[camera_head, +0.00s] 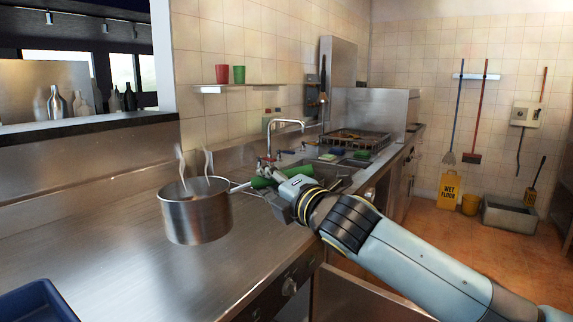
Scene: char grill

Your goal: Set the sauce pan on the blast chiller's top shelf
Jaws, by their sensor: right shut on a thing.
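The sauce pan (196,214) is a shiny steel pot in the left middle of the head view, upright, with pale curved wisps above its rim. Its handle (239,186) points right toward my right gripper (260,178). My right gripper is shut on the handle, and its arm comes in from the lower right. I cannot tell whether the pan's base touches the steel counter (120,235) or hangs just above it. My left gripper is not in view. I cannot make out the blast chiller or its top shelf in this view.
A blue tray (38,303) lies at the lower left. A sink with a faucet (287,124) and a dark rack (352,139) are beyond the gripper. A wall shelf (236,87) holds two cups. A yellow sign (450,191) and grey bin (508,213) stand on the floor.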

